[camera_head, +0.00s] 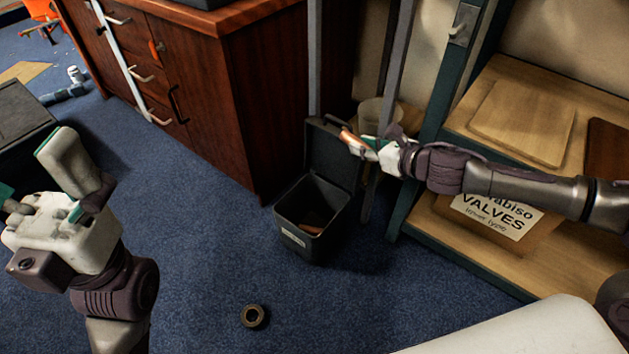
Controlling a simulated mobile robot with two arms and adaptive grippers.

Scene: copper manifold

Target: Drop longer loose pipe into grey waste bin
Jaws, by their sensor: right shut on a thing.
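The grey waste bin (322,246) stands on the floor at the middle, with its lid raised at the back. A reddish-brown piece lies inside it. My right gripper (362,144) is shut on a copper-coloured pipe (349,137). It holds the pipe in the air, above and to the right of the bin's opening in the picture. Part of the pipe is hidden by the fingers, so its full length does not show. My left gripper (40,182) is at the left, empty, with its fingers apart, away from the bin.
A wooden drawer cabinet (218,100) stands behind and left of the bin. A shelf unit (480,262) with boards and a "VALVES" sign (495,212) is at the right. A dark ring (253,316) lies on the blue carpet. The carpet left of the bin is clear.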

